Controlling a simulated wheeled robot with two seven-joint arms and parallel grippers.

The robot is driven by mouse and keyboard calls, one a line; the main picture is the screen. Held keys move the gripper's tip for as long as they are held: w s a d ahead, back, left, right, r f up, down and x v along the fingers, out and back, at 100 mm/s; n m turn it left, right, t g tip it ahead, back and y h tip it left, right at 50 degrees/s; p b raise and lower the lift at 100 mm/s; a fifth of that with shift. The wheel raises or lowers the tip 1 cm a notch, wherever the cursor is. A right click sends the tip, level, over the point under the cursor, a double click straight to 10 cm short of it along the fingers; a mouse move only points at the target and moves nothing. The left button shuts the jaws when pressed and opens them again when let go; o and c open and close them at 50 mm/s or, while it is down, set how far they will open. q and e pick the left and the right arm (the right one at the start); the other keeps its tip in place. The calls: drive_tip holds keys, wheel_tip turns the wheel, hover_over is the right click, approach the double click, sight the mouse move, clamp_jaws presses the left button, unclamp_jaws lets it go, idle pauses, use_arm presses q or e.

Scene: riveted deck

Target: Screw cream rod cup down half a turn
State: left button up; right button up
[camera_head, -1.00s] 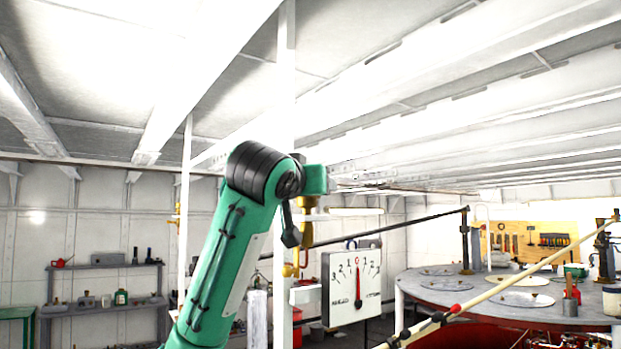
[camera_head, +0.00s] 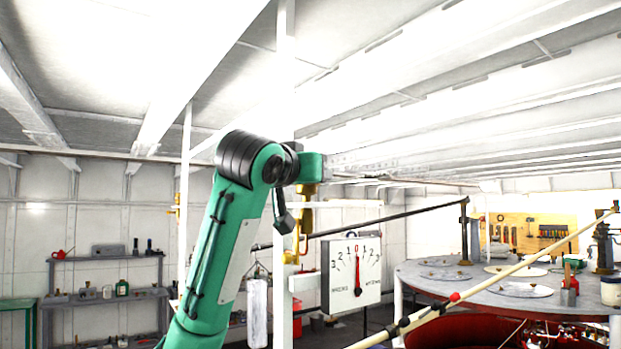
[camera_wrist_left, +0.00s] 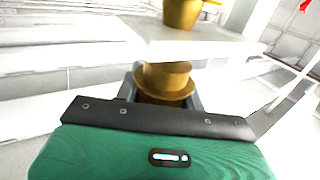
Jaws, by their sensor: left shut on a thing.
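A brass cup (camera_wrist_left: 165,80) sits between the dark fingers of my left gripper (camera_wrist_left: 165,95) in the left wrist view, and the gripper is shut on it. The cup is just under a white plate (camera_wrist_left: 195,38), with another brass part (camera_wrist_left: 182,12) above that plate. In the head view my green left arm ends beside a white post. A brass fitting (camera_head: 306,192) shows just below its hand there; the fingers cannot be made out. A long cream rod (camera_head: 500,275) with a red ball slopes across the right side. My right gripper is not in view.
A white dial (camera_head: 352,275) with a red pointer hangs right of the post (camera_head: 285,130). A round grey-topped table (camera_head: 440,277) stands at right. Shelves (camera_head: 105,258) with cans stand at the left wall.

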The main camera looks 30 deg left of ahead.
use_arm(q)
drive_tip(key=m+h+b, duration=0.1)
drive_tip(key=m+h, duration=0.1)
drive_tip(key=h, duration=0.1)
drive_tip(key=shift+d+h, duration=0.15)
drive_tip(key=shift+h, duration=0.25)
drive_tip(key=m+h, duration=0.2)
drive_tip(key=shift+d+h, duration=0.15)
drive_tip(key=shift+h, duration=0.25)
drive_tip(key=m+h, duration=0.1)
drive_tip(key=m+g+h, duration=0.1)
drive_tip(key=h, duration=0.1)
drive_tip(key=shift+s+d+r+m+g, duration=0.15)
drive_tip(key=shift+d+m+g, duration=0.05)
drive_tip(key=shift+m+g, duration=0.1)
drive_tip(key=shift+s+d+m+g+h, duration=0.15)
drive_tip(key=shift+m+g+h, duration=0.5)
drive_tip(key=shift+h, duration=0.4)
drive_tip(key=shift+d+m+g+h, duration=0.1)
drive_tip(key=shift+m+g+h, duration=0.55)
drive_tip(key=shift+h, duration=0.4)
drive_tip(key=shift+m, duration=0.3)
drive_tip(key=o, duration=1)
